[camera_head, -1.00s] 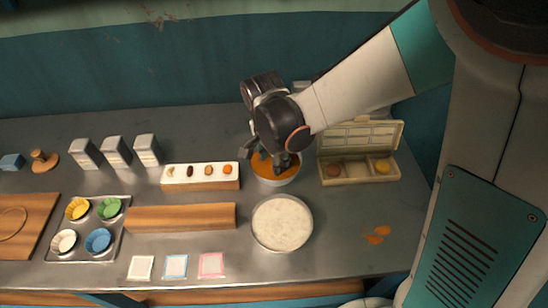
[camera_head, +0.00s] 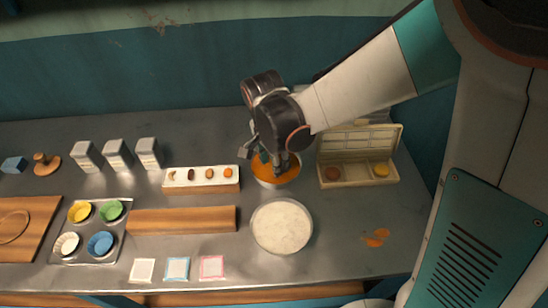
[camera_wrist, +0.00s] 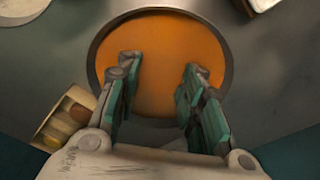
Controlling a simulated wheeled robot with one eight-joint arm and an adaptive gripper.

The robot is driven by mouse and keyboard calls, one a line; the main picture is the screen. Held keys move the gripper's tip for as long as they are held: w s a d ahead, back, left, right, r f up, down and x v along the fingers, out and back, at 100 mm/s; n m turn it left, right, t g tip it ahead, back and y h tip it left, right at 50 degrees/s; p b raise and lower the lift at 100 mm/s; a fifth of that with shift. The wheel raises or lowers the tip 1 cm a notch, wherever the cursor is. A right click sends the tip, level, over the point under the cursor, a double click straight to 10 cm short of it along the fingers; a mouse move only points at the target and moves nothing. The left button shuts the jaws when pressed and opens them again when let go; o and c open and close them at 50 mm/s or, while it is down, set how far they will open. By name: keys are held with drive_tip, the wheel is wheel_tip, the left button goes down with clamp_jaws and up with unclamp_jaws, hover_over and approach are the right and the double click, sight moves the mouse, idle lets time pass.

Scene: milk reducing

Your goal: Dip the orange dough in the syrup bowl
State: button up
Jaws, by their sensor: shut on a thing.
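The syrup bowl (camera_head: 275,185) stands at the middle back of the counter, a round metal bowl filled with orange syrup. It also shows in the wrist view (camera_wrist: 225,60), almost filling the upper middle. My gripper (camera_head: 272,160) points down over the bowl, its fingertips at or in the syrup; I cannot tell how deep. In the wrist view my gripper's fingers (camera_wrist: 158,80) stand apart within the bowl's rim, shut on the orange dough. The dough cannot be made out against the orange syrup.
A open beige box (camera_head: 358,183) with brown and yellow lumps stands close right of the bowl. A long tray of small pieces (camera_head: 202,187) is close left. A round pale-filled pan (camera_head: 281,226) is in front. Orange smears (camera_head: 376,237) lie right on otherwise clear counter.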

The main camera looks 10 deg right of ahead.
drive_tip(key=shift+r+p, duration=2.1)
drive_tip(key=shift+r, duration=1)
wheel_tip(320, 180, up, 4)
drive_tip(key=p, duration=0.3)
